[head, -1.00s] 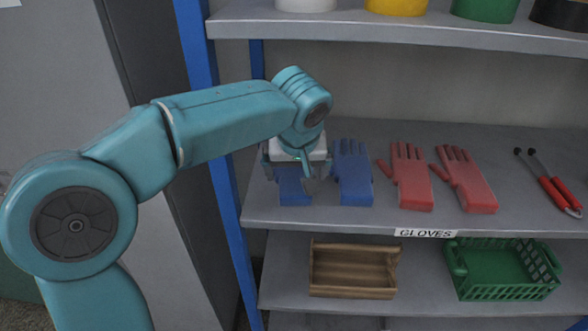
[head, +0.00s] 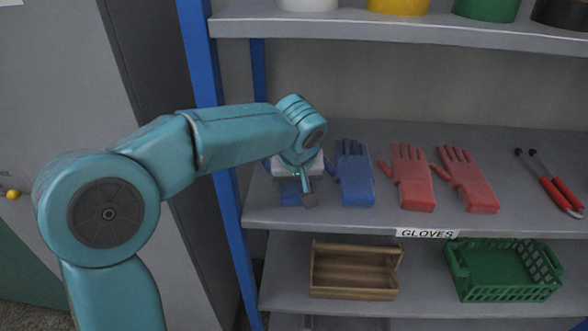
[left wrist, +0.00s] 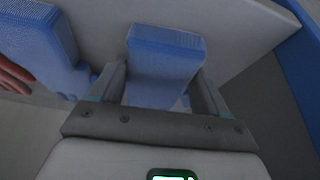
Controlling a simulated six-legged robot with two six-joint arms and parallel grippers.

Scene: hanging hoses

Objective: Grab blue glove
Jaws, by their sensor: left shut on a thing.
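My left gripper (head: 296,193) reaches in from the left over the left end of the glove shelf and is shut on a blue glove (head: 290,198). Most of this glove is hidden under the gripper in the head view. In the left wrist view the blue glove (left wrist: 165,62) stands between the two fingers. A second blue glove (head: 355,176) lies just to the right on the shelf, apart from the gripper. It also shows at the left of the left wrist view (left wrist: 42,42). My right gripper is not in view.
Two red gloves (head: 411,178) and red-handled pliers (head: 553,190) lie farther right on the shelf (head: 510,221). A blue post (head: 222,170) stands close on the left. Below are a wooden crate (head: 352,293) and a green basket (head: 503,290). Colored rolls stand on the shelf above.

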